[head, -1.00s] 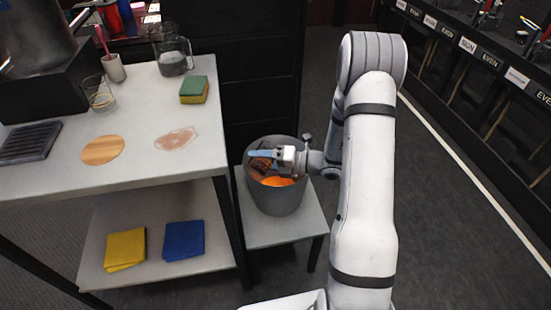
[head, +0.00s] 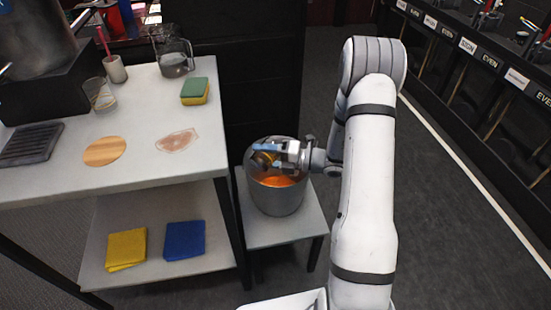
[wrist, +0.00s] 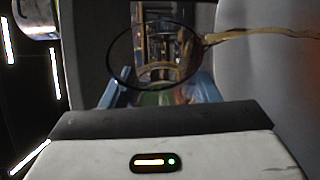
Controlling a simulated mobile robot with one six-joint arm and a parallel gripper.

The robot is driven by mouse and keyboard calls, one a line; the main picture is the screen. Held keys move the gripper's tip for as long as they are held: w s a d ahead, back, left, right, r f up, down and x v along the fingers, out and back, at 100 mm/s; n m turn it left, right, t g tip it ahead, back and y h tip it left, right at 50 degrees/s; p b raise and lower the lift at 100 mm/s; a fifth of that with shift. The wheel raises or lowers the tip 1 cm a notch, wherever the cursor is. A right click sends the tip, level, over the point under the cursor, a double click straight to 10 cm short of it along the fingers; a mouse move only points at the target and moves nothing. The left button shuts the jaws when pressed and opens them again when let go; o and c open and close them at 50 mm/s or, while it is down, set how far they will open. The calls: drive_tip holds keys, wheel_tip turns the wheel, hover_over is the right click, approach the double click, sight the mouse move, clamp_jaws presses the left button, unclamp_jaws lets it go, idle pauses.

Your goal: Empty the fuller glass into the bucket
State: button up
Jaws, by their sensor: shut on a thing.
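My gripper (head: 268,156) is over the grey bucket (head: 290,202) and shut on a clear glass. In the wrist view, the glass's dark round rim (wrist: 153,55) sits between my blue fingers (wrist: 162,90). A thin brownish stream (wrist: 255,35) runs from the rim toward the grey bucket wall (wrist: 292,90), so the glass is tipped. How much is left in it is hard to tell. Orange shows inside the bucket in the head view. Another clear glass (head: 100,93) stands on the table at the left, by the dark machine.
The bucket is on a low pale stand (head: 255,234) right of the table (head: 60,180). The table holds a jug (head: 174,62), a sponge (head: 194,91), a cup (head: 116,70), a round wooden coaster (head: 104,151), a wet patch (head: 177,140) and a dark slotted tray (head: 30,145).

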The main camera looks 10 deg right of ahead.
drive_tip(key=shift+w+d+r+m+y+p, duration=0.1)
drive_tip(key=shift+r+m+y+p, duration=0.2)
drive_tip(key=shift+m+p, duration=0.55)
drive_tip(key=shift+w+f+p, duration=0.1)
drive_tip(key=shift+p, duration=0.4)
drive_tip(key=shift+d+f+m+p, duration=0.15)
drive_tip(key=shift+f+m+p, duration=0.05)
drive_tip(key=shift+m+p, duration=0.2)
drive_tip(key=shift+w+m+y+p, duration=0.15)
drive_tip(key=shift+m+y+p, duration=0.15)
drive_tip(key=shift+m, duration=0.05)
drive_tip(key=p, duration=0.1)
drive_tip(key=r+m, duration=0.1)
drive_tip(key=t+p, duration=0.1)
drive_tip(key=shift+w+d+r+m+y+p, duration=0.2)
drive_tip(key=shift+w+d+m+y+p, duration=0.1)
drive_tip(key=shift+m+p, duration=0.1)
drive_tip(key=b, duration=0.1)
drive_tip(key=f+n+b, duration=0.1)
drive_tip(key=f+b, duration=0.1)
drive_tip(key=b, duration=0.1)
drive_tip(key=shift+s+a+f+n, duration=0.2)
drive_tip(key=shift+s+n, duration=0.05)
drive_tip(key=shift+n, duration=0.05)
drive_tip(key=shift+s+a+r+n+g+h+b, duration=0.2)
drive_tip(key=shift+r+n+g+h+b, duration=0.15)
drive_tip(key=shift+n+g+h+b, duration=0.25)
drive_tip(key=shift+s+r+n, duration=0.1)
drive_tip(key=shift+r+n, duration=0.2)
drive_tip(key=shift+r, duration=0.05)
